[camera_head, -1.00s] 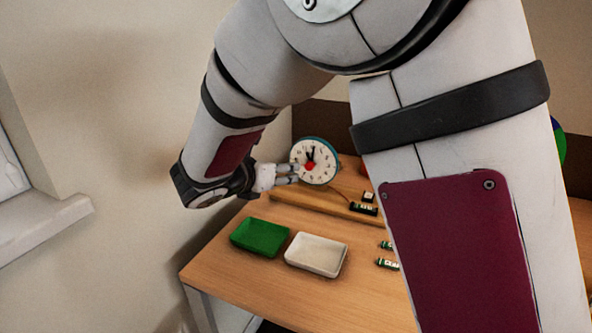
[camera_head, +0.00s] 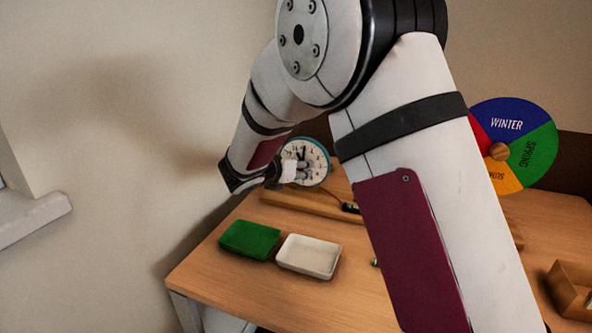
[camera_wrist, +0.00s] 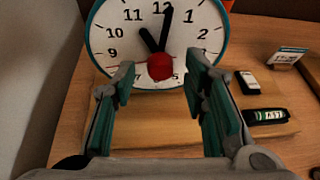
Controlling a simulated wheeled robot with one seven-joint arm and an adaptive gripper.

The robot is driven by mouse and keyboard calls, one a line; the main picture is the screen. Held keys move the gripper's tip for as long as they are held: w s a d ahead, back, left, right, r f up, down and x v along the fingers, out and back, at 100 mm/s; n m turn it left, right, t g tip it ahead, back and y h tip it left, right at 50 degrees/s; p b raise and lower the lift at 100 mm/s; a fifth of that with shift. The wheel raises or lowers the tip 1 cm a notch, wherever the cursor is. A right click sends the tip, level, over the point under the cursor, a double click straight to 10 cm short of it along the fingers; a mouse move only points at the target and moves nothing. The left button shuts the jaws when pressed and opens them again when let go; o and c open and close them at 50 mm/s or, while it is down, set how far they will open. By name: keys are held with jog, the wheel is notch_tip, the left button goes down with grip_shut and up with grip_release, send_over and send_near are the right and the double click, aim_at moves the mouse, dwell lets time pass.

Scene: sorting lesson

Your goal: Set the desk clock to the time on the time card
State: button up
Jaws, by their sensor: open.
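The desk clock (camera_head: 318,158), with a teal rim and white face, stands at the back of the desk. In the wrist view the clock (camera_wrist: 112,33) has a red centre knob (camera_wrist: 160,66); its short thick hand points near 11 and its long hand just past 12. My gripper (camera_head: 303,171) is in front of the clock's face. In the wrist view its open fingers (camera_wrist: 158,64) stand left and right of the knob, apart from it. A small white card (camera_wrist: 289,56) stands at the right; its print is too small to read.
A green tray (camera_head: 250,240) and a white tray (camera_head: 309,256) sit on the desk's front left. A marker-like item (camera_wrist: 266,116) lies on the wooden ledge. A season wheel (camera_head: 527,155) and a wooden box (camera_head: 570,290) are at the right. My arm hides the desk's middle.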

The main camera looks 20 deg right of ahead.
grip_shut()
jog(key=shift+y+b, duration=0.3)
jog(key=shift+b, duration=0.4)
